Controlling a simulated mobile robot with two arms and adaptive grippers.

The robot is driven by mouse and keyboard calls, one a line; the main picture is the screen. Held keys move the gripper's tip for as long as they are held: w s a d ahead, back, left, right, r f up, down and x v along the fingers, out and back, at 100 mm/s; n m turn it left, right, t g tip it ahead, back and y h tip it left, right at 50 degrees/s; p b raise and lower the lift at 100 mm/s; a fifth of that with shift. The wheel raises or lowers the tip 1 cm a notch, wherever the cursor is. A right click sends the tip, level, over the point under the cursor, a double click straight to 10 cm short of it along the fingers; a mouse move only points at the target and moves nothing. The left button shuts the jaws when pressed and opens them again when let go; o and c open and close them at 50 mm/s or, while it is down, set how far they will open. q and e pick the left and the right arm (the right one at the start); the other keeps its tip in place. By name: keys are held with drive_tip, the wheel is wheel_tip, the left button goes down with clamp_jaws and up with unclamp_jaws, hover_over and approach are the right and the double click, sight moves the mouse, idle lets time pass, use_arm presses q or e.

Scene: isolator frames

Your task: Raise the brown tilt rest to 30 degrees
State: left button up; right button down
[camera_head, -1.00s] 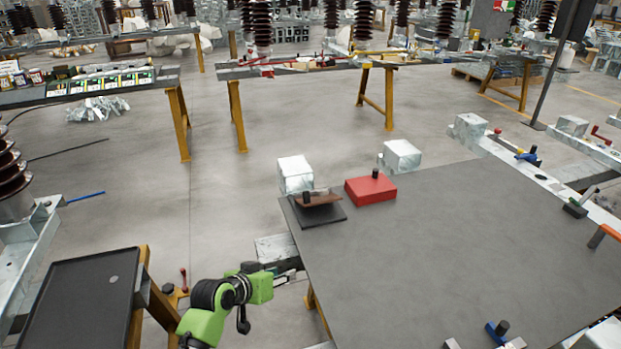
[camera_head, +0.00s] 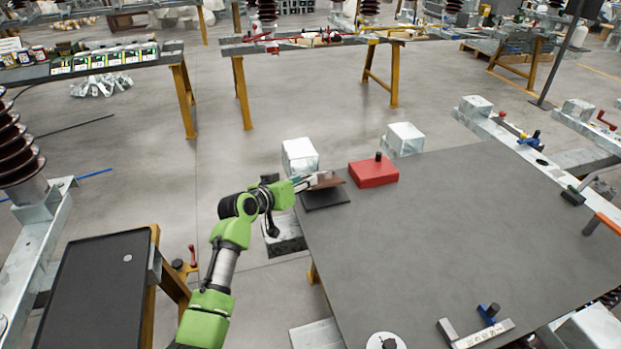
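The brown tilt rest (camera_head: 331,181) is a small brown plate above a dark base (camera_head: 327,198) at the table's back left corner. The plate appears slightly tilted; its exact angle cannot be read. My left gripper (camera_head: 312,181) is at the left edge of the brown plate, and its fingers overlap the place where the dark knob stood in view. The fingers are too small to tell whether they are open or shut on it. My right gripper is not in view.
A red block (camera_head: 373,172) with a black knob sits just right of the rest. Pale metal blocks (camera_head: 300,156) stand behind the table edge. The grey tabletop (camera_head: 450,240) is mostly clear. A black tray (camera_head: 90,300) stands at left, and a blue-handled tool (camera_head: 489,315) lies at the front.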

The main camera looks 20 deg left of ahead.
use_arm(q)
drive_tip(key=shift+x, duration=2.4)
clamp_jaws()
